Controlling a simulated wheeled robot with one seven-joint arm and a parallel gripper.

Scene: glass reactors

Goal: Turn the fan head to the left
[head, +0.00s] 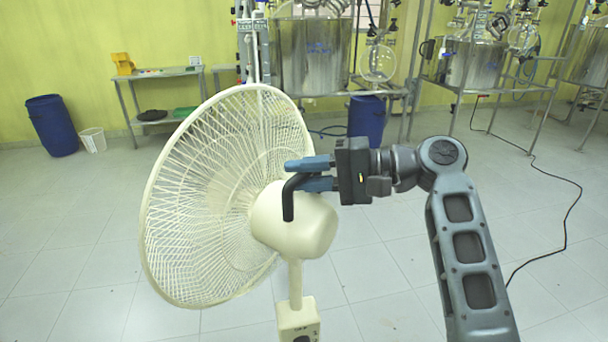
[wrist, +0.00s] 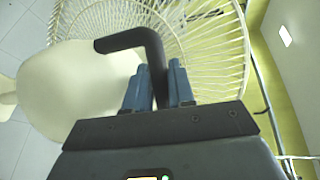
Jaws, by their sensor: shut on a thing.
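A cream pedestal fan stands in front of me, its round wire cage (head: 215,190) on the left and its motor housing (head: 310,225) behind it. The cage faces left and away from me. A black bent handle (head: 288,205) shows at the housing. My gripper (head: 308,172) comes from the right and is shut on the handle, with its blue fingers on either side of it. In the wrist view the handle (wrist: 140,40) rises between the fingers (wrist: 160,88) and bends left over the housing (wrist: 85,90).
The fan's pole (head: 296,285) and control box (head: 298,322) stand below the head. Glass reactors on metal frames (head: 312,55), a blue barrel (head: 366,120) and a side table (head: 160,72) stand along the back. A black cable (head: 560,250) lies at right. Floor left of the fan is clear.

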